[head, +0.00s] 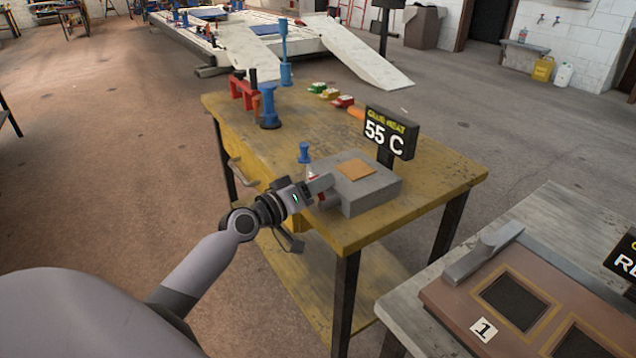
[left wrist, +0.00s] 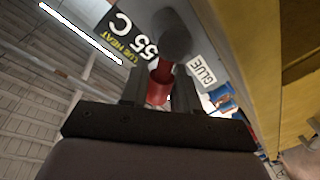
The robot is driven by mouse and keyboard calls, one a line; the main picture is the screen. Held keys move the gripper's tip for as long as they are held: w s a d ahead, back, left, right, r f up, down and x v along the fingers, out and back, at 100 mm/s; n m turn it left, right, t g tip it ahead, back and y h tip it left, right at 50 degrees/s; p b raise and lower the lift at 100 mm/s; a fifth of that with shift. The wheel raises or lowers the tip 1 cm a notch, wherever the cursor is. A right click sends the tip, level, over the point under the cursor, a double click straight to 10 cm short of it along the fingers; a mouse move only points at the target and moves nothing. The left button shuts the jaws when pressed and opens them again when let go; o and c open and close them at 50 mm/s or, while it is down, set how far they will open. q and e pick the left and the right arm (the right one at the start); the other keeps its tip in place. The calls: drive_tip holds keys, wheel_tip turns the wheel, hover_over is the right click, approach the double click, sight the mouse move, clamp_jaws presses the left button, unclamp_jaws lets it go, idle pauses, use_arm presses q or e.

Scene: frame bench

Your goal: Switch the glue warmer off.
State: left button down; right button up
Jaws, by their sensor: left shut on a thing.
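The glue warmer (head: 378,196) is a grey box with an orange pad on top, near the front of the yellow bench. Its black display (head: 389,132) reads "GLUE HEAT 55 C" and also shows in the left wrist view (left wrist: 128,38). My left gripper (head: 321,190) is at the warmer's left side. In the left wrist view, its fingers (left wrist: 158,88) are shut on a red switch handle (left wrist: 157,92), beside a white GLUE label (left wrist: 201,71). A grey rounded end hides part of the switch. My right gripper is in neither view.
The yellow bench (head: 225,105) also carries a blue stand (head: 269,106), a red clamp (head: 243,90), a small blue piece (head: 304,153) and several coloured items at the back. A second table (head: 545,205) with a brown framed board (head: 450,300) stands at the lower right.

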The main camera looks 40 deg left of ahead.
use_arm(q)
drive_tip(key=c, duration=1)
unclamp_jaws()
drive_tip(key=shift+o, duration=0.2)
drive_tip(key=v, duration=0.7)
drive_tip(key=shift+b, duration=0.45)
drive_tip(key=shift+s+a+f, duration=0.1)
